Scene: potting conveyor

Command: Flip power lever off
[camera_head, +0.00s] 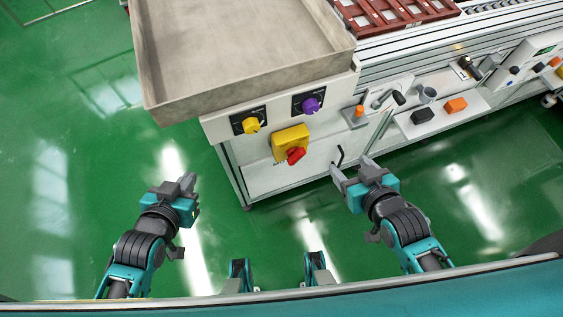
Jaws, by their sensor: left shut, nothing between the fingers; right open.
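A red rotary handle (296,155) sits on a yellow switch box (290,137) on the front of the conveyor cabinet; it looks like the power lever, and points down and to the left. My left gripper (187,182) is shut and empty, over the floor to the left of the cabinet and apart from it. My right gripper (350,167) is open and empty, to the right of and below the switch box. Its fingers are close to a thin black bent handle (341,157) on the cabinet front; I cannot tell whether they touch it.
A yellow knob (251,125) and a purple knob (310,105) sit above the switch box, under a grey metal tray (240,75). To the right are a black-handled lever (397,97), an orange button (359,111) and black and orange blocks. The green floor at left is clear.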

